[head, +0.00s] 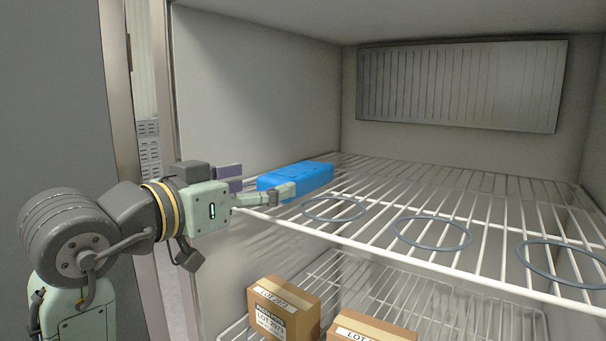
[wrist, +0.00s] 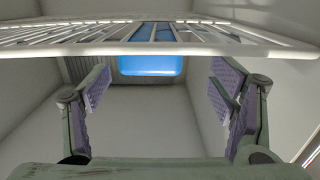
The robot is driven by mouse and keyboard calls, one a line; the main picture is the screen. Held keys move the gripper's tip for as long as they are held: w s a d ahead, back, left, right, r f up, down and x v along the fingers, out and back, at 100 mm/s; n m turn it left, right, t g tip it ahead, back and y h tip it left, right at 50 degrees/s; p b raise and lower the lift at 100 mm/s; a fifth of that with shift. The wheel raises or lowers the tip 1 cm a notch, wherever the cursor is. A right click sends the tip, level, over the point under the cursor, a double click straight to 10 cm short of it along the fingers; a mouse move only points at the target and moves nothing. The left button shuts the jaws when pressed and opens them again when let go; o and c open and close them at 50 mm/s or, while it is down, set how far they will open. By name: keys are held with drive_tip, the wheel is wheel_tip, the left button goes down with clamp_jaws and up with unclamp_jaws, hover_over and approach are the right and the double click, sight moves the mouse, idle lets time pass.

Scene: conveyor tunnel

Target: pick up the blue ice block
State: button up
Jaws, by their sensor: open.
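The blue ice block (head: 305,177) lies on the upper wire shelf (head: 400,195), at its left end near the side wall. My gripper (head: 262,184) comes in from the left at the shelf's front edge, its fingers spread. In the head view, the near finger overlaps the block's front left part. In the wrist view, the gripper (wrist: 160,88) is open and empty. There the blue block (wrist: 150,65) shows ahead, between the two purple-padded fingers in the picture and partly behind the shelf wires (wrist: 250,42). I cannot tell whether a finger touches it.
Grey rings (head: 432,246) lie on the upper shelf, right of the block. Cardboard boxes (head: 283,309) stand on the lower wire shelf. A ribbed panel (head: 460,85) is on the back wall. The cabinet's left post (head: 140,200) is close to my arm.

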sight(293, 170)
drive_tip(key=x, duration=0.2)
drive_tip(key=shift+w+d+r+p, duration=0.1)
drive_tip(key=shift+w+d+p, duration=0.15)
drive_tip(key=shift+w+p, duration=0.05)
drive_tip(key=w+d+p, duration=0.2)
drive_tip(key=w+d, duration=0.1)
drive_tip(key=shift+d+r, duration=0.1)
drive_tip(key=shift+r, duration=0.1)
drive_tip(key=shift+w+d+f, duration=0.15)
drive_tip(key=shift+w+d, duration=0.05)
drive_tip(key=shift+w, duration=0.2)
drive_tip(key=c, duration=1.4)
drive_tip(key=shift+r+p, duration=0.2)
drive_tip(key=shift+p, duration=0.2)
